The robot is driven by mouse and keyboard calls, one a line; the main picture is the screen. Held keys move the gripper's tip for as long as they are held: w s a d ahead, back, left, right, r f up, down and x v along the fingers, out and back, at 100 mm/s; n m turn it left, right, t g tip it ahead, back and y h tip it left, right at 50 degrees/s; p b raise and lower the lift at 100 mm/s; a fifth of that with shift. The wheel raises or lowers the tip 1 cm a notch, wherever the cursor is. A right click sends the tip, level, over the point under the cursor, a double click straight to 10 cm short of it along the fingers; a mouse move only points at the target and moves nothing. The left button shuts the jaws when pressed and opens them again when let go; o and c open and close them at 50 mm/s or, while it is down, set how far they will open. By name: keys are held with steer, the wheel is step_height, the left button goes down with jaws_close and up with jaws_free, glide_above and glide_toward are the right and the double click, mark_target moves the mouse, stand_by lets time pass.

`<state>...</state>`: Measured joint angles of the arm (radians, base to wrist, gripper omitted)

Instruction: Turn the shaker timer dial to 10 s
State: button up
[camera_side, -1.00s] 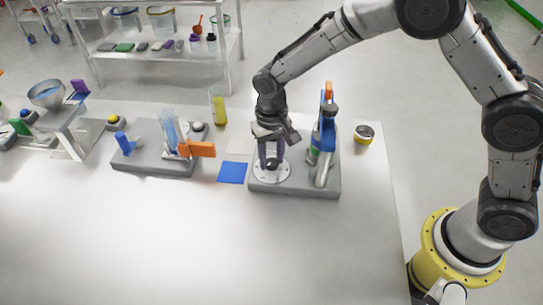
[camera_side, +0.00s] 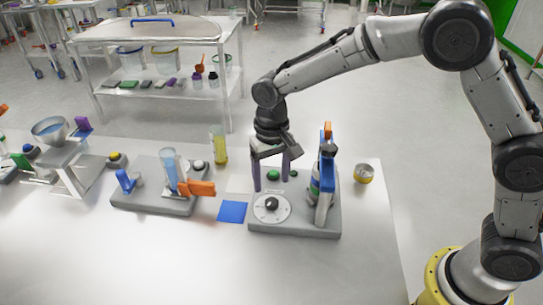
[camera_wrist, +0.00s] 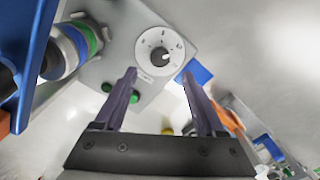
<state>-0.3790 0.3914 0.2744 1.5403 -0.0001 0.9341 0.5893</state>
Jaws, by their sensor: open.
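The timer dial is a white round plate (camera_side: 261,216) with a black knob (camera_side: 271,203) on the front left of a grey shaker base (camera_side: 300,231). In the wrist view the dial plate (camera_wrist: 146,40) and knob (camera_wrist: 158,54) lie just beyond my fingertips. A pale mark shows on the knob, but the scale figures are too small to read. My gripper (camera_side: 271,185) is open and empty, pointing down behind and above the knob, apart from it. Its two purple fingers also show in the wrist view (camera_wrist: 160,74).
A blue upright holder (camera_side: 327,175) with a bottle-like part stands on the right of the base. Green buttons (camera_side: 274,174) sit behind the dial. The front table is clear.

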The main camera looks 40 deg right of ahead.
step_height(320, 180, up, 7)
stand_by(0.3)
steer(key=shift+d, duration=0.1)
